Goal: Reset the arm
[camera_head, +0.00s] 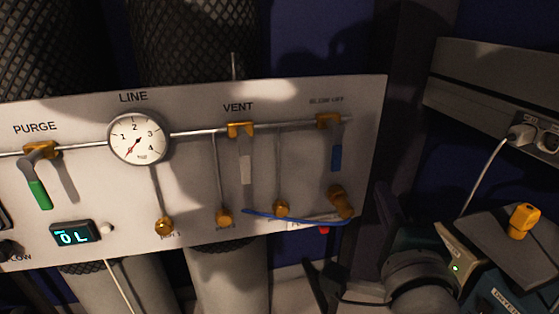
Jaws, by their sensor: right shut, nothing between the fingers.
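My right arm comes in at the lower right. Its dark gripper (324,287) is low in the picture, just below the valve panel (110,185), shut and empty. It looks apart from the panel, though the dark surroundings blur its outline. My left gripper is not in view. On the panel, the green PURGE handle (39,194) hangs down, slightly tilted. The pale VENT handle (246,168) and the blue BLOW OFF handle (336,158) point straight down.
A LINE gauge (138,138) and a lit display (72,234) are on the panel. A blue cord (295,219) crosses its lower right. A grey housing (490,85) with a plugged-in white cable (487,172) stands at right. Large cylinders stand behind the panel.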

